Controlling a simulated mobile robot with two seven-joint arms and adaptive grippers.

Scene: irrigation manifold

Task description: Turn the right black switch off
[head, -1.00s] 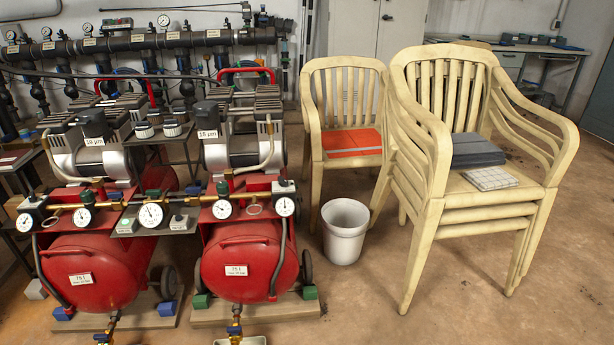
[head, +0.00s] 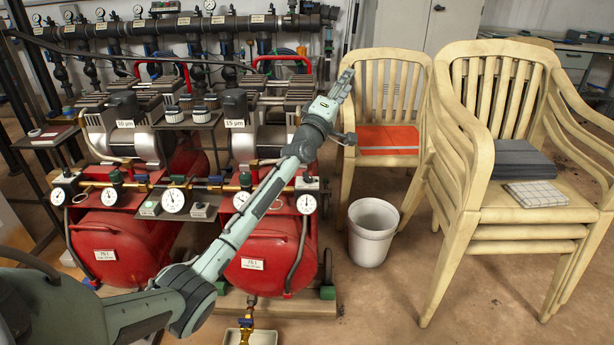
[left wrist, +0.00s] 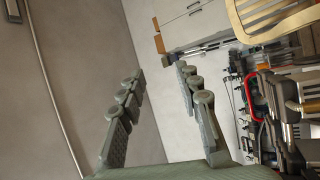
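Two red compressors stand side by side. The right compressor (head: 262,245) has a black box-shaped part (head: 235,103) on top by the "15 µm" label, which looks like the right black switch; its on or off position is too small to tell. A similar black part (head: 121,105) is on the left compressor (head: 110,240). My left gripper (head: 340,92) is raised to the right of the right black part and apart from it, pointing up toward the chairs. In the left wrist view its two fingers (left wrist: 160,76) are spread and empty. My right gripper is not in view.
Pressure gauges (head: 174,201) line the compressors' front. A white bucket (head: 372,235) stands right of them, by stacked cream chairs (head: 480,235) and another chair with orange items (head: 388,139). A dark pipe manifold (head: 180,27) runs along the back wall. Floor in front of the bucket is clear.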

